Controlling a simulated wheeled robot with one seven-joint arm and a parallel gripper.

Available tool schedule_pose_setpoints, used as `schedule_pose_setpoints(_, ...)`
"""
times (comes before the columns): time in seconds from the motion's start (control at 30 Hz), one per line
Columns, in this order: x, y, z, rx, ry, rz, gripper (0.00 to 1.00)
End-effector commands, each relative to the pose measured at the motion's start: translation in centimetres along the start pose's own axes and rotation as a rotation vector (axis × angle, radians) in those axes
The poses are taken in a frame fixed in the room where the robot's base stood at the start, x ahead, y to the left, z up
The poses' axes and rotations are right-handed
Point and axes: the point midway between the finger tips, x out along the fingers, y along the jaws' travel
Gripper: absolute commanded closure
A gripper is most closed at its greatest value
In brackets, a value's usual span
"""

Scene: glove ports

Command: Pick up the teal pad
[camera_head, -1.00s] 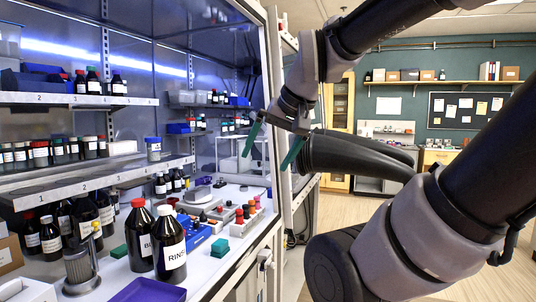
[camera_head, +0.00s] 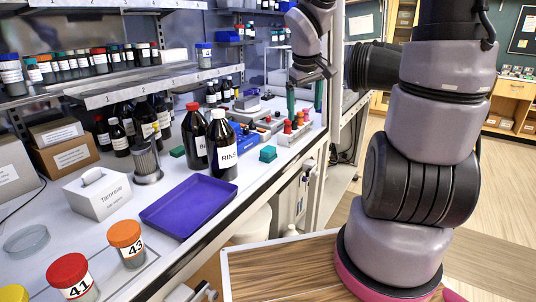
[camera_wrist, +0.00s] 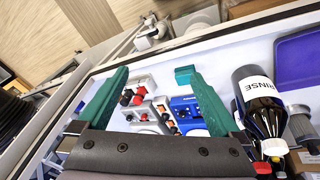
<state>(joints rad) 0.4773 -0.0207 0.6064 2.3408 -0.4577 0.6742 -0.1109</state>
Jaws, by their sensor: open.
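The teal pad (camera_head: 268,154) looks like a small stacked block lying on the white bench, right of the RINSE bottle and near the bench's front edge. In the wrist view the pad (camera_wrist: 184,74) shows beside the tip of the right green finger. My gripper (camera_head: 304,97) is open and empty, with its two green fingers pointing down, to the right of the pad and farther back in the head view. In the wrist view the gripper (camera_wrist: 158,78) has its fingers spread wide. I cannot tell the exact gap between finger and pad.
The dark RINSE bottle (camera_head: 222,146) stands close left of the pad. A purple tray (camera_head: 189,203) lies in front. Shelves (camera_head: 150,84) overhang the left side.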

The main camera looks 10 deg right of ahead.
Motion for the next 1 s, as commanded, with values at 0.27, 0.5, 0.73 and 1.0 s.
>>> schedule_pose_setpoints(0.27,8.1,-2.4,-4.0,-0.288,0.038,-0.191,0.0)
schedule_pose_setpoints(0.5,10.1,-4.2,-7.2,-0.412,0.173,-0.324,0.0)
schedule_pose_setpoints(0.73,11.0,-4.9,-8.3,-0.438,0.217,-0.352,0.0)
schedule_pose_setpoints(1.0,14.5,-6.3,-8.7,-0.438,0.215,-0.351,0.0)
